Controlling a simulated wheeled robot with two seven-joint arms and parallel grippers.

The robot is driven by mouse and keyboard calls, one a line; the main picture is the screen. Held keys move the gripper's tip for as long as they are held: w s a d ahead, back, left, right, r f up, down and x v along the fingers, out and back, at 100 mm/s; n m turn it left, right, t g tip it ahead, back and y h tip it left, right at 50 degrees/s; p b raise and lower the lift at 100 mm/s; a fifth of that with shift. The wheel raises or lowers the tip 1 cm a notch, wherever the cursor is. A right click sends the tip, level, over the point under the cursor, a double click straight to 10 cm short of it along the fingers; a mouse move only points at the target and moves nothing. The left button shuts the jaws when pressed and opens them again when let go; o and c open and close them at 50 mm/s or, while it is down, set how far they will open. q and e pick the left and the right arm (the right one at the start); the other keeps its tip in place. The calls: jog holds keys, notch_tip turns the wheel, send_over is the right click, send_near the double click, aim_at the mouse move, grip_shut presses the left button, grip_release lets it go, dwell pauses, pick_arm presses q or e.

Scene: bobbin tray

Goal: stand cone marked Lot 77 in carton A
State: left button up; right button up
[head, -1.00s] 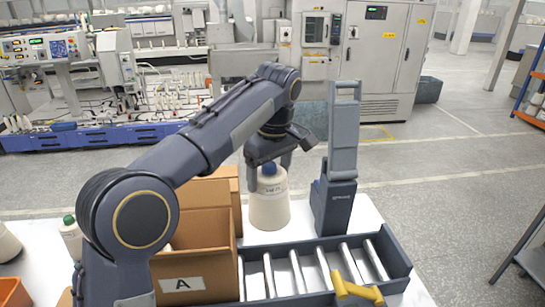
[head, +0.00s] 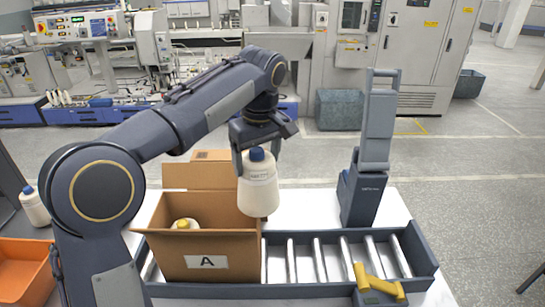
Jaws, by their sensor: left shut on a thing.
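My left gripper (head: 258,167) is shut on a cream cone with a blue tip (head: 259,196) and holds it upright in the air. The cone's small label is too fine to read with certainty. The cone hangs at the right edge of carton A (head: 165,258), overlapping its rim in the head view. Carton A is an open brown box with its back flap up and a white "A" label on its front. Inside it, at the left, a cone with a yellow tip (head: 184,224) shows its top. The rest of the carton's floor is hidden. My right gripper is not in view.
Carton A stands at the left part of a dark-framed roller conveyor (head: 300,290); the rollers to its right are bare. A grey upright device (head: 364,199) stands behind the conveyor. A yellow handle (head: 378,282) is in front. An orange bin (head: 22,268) and another cone (head: 33,207) are at left.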

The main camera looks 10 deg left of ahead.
pick_arm(q)
jog(key=s+a, duration=0.2)
jog(key=a, duration=0.5)
notch_tip(320, 180, down, 22)
jog(key=b, duration=1.1)
jog(key=shift+f+b, duration=0.15)
jog(key=shift+b, duration=0.25)
jog(key=shift+a, duration=0.1)
jog(key=o, duration=1.6)
jog(key=r, duration=0.7)
jog(key=shift+s+d+r, duration=0.3)
jog(key=shift+r, duration=0.1)
